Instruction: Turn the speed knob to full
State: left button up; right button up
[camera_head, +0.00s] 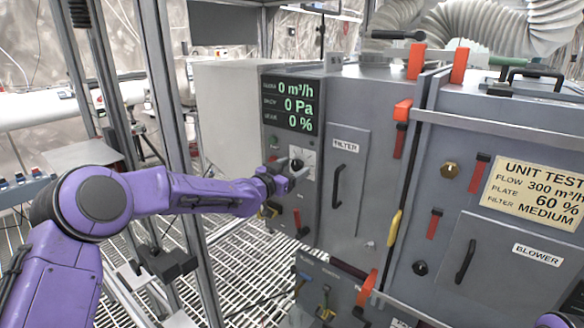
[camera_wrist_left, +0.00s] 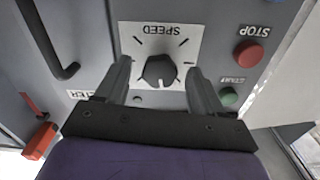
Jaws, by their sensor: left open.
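The speed knob (camera_wrist_left: 160,70) is a black dial on a white plate marked SPEED (camera_wrist_left: 158,42), upside down in the left wrist view. In the head view the knob (camera_head: 297,164) shows just beyond my left gripper (camera_head: 290,175). My left gripper (camera_wrist_left: 163,85) is open, with one finger on each side of the knob and gaps between fingers and knob. I cannot tell whether the fingertips reach the knob's depth. The display (camera_head: 290,104) above reads 0 m³/h, 0 Pa and 0 %. My right gripper is not in view.
A red STOP button (camera_wrist_left: 248,53) and a green START button (camera_wrist_left: 229,97) sit beside the knob plate. The filter door (camera_head: 344,170) has a black handle. A sign (camera_head: 535,192) reads flow 300 m³/h, plate 60 %, filter medium. A metal frame post (camera_head: 165,90) stands near my left arm.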

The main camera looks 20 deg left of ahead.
pick_arm(q)
jog(key=c, duration=1.1)
jog(key=shift+o, duration=0.2)
jog(key=m+b, duration=0.3)
jog(key=shift+f, duration=0.2)
jog(key=m+b, duration=0.5)
jog(key=m, duration=0.1)
jog(key=shift+m, duration=0.3)
jog(key=m+b, duration=0.5)
jog(key=m, duration=0.1)
jog(key=shift+r+m+b, duration=0.2)
jog(key=shift+m+b, duration=1.45)
jog(key=shift+m, duration=0.55)
